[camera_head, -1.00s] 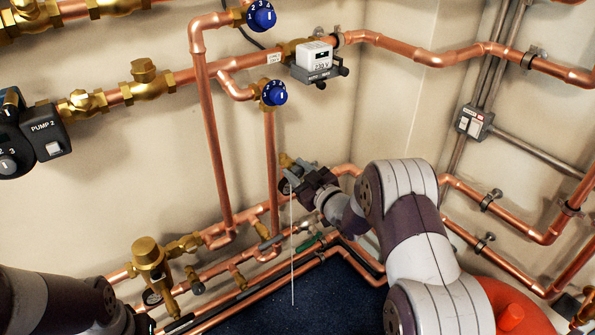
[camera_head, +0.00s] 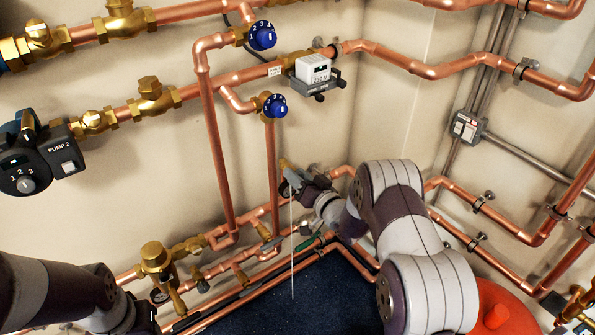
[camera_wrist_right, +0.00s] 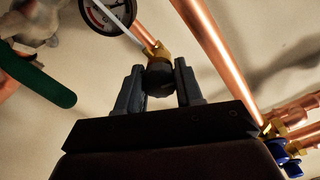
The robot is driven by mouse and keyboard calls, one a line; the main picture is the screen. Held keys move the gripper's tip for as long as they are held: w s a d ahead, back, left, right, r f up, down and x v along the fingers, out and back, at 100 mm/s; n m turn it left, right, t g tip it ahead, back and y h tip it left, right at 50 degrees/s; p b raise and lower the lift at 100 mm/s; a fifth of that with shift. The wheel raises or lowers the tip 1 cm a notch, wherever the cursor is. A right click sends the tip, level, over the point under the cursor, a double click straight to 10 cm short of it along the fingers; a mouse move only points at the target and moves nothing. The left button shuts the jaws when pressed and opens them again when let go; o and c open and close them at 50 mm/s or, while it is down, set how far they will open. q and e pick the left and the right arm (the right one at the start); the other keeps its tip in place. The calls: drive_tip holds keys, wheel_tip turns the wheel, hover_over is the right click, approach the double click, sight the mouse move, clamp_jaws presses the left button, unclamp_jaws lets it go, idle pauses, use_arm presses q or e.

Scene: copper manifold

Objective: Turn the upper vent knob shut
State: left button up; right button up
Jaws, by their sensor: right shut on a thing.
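My right gripper (camera_head: 292,182) reaches a brass vent fitting (camera_head: 284,164) low on the wall. In the right wrist view my gripper (camera_wrist_right: 160,86) has one finger on each side of a dark round knob (camera_wrist_right: 159,80) and is shut on it. The brass body (camera_wrist_right: 155,52) shows just beyond the knob. A thin pale line, like a stream, runs straight down from the fitting in the head view. The knob itself is hidden by the gripper there. My left gripper (camera_head: 146,318) is at the lower left edge, dark, with its fingers unclear.
A pressure gauge (camera_wrist_right: 106,14) is close beside the fitting, and a green handle (camera_wrist_right: 36,82) is at the left. Copper pipes (camera_head: 271,165) run around the gripper. Blue dial valves (camera_head: 273,106) and a white meter (camera_head: 312,70) are above. A red rounded object (camera_head: 492,308) is at lower right.

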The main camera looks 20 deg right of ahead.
drive_tip(key=m+p, duration=0.2)
drive_tip(key=m, duration=0.1)
drive_tip(key=shift+r+m, duration=0.1)
drive_tip(key=shift+m, duration=0.3)
drive_tip(key=m+p, duration=0.1)
drive_tip(key=m, duration=0.2)
drive_tip(key=shift+d+m, duration=0.1)
drive_tip(key=shift+m, duration=0.2)
drive_tip(key=m+p, duration=0.1)
drive_tip(key=m, duration=0.2)
drive_tip(key=shift+p, duration=0.4)
drive_tip(key=shift+f+m+p, duration=0.2)
drive_tip(key=shift+m+p, duration=0.35)
drive_tip(key=shift+m, duration=1.55)
drive_tip(key=o, duration=1)
drive_tip(key=shift+d, duration=0.1)
